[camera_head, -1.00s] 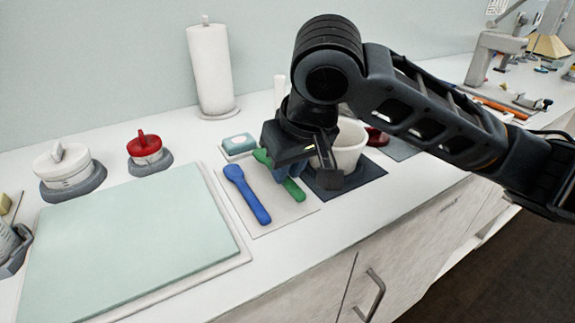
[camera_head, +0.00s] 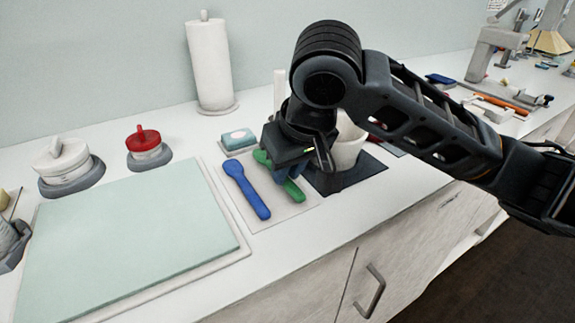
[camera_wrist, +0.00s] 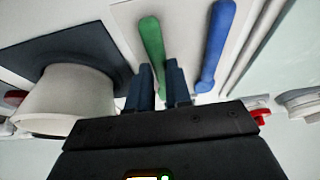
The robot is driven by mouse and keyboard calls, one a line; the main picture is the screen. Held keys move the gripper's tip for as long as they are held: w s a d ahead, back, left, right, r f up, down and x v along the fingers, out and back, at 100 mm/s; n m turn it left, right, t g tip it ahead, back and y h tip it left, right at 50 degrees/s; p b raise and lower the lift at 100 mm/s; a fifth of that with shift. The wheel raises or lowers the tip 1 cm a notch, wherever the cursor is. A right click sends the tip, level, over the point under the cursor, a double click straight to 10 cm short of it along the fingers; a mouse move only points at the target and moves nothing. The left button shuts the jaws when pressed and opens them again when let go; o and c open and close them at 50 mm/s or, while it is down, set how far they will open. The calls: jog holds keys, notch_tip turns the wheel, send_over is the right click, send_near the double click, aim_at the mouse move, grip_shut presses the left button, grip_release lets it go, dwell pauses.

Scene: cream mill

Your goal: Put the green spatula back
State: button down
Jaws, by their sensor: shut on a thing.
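The green spatula (camera_head: 293,191) lies over the light mat (camera_head: 290,212), to the right of the blue spatula (camera_head: 247,190) and roughly parallel to it. My gripper (camera_head: 283,176) is low over the mat and shut on the green spatula near its middle, hiding that part. In the wrist view the green spatula (camera_wrist: 152,42) runs in between the two blue fingers (camera_wrist: 161,88), with the blue spatula (camera_wrist: 217,45) apart from it on the right. I cannot tell whether the green spatula touches the mat.
A white pot (camera_head: 348,148) stands on a dark mat (camera_head: 345,178) just right of my gripper. A soap dish (camera_head: 238,140) sits behind the light mat. A pale green board (camera_head: 130,235) fills the left. The counter's front strip is clear.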

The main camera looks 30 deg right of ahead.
jog(key=c, duration=1)
grip_release()
jog(key=shift+o, duration=0.2)
